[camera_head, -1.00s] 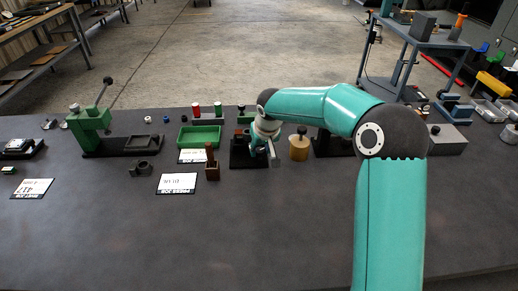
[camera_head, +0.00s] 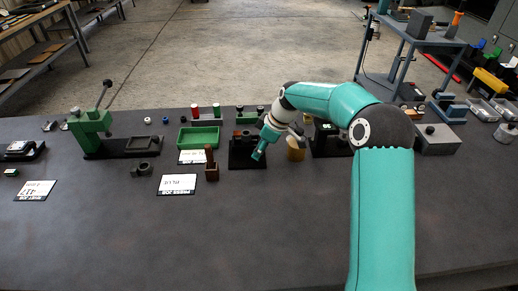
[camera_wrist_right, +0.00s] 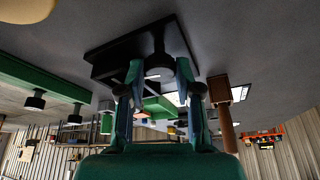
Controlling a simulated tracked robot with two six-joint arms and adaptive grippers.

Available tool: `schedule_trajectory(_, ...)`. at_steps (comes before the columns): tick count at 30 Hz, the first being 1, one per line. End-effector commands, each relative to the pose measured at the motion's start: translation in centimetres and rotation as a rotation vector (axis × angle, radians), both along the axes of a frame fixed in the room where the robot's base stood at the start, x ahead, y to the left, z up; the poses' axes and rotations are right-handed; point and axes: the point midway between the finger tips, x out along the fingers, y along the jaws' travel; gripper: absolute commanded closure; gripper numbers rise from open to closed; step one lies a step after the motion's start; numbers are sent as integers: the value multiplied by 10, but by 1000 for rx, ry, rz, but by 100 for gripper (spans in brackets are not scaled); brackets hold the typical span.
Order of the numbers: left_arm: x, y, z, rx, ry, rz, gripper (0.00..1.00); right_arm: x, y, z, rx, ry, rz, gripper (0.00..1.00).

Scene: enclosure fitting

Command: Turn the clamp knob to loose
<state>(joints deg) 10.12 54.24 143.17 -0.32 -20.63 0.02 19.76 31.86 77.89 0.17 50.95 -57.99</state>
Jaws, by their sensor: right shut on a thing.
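My right gripper (camera_head: 258,154) is at the black fixture (camera_head: 236,161) near the middle of the bench, with its fingers pointing down toward the front. In the right wrist view the gripper (camera_wrist_right: 159,73) has a finger on each side of a dark round knob (camera_wrist_right: 158,62), and it is shut on that knob. The knob stands on the fixture's black plate (camera_wrist_right: 108,62). The arm and gripper hide the knob in the head view, and no mark of its turn position can be read. My left gripper is not in view.
The bench front is clear.

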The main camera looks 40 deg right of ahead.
Motion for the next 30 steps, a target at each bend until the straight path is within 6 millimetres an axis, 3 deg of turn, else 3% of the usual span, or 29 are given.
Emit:
schedule_trajectory(9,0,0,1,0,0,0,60,5,-2,4,-5,-15,133,100)
schedule_trajectory(25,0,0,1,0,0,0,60,4,-2,4,-6,-15,161,100)
schedule_trajectory(26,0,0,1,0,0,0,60,4,-2,4,-6,-15,161,63)
schedule_trajectory(30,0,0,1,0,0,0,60,4,-2,3,-5,-11,161,41)
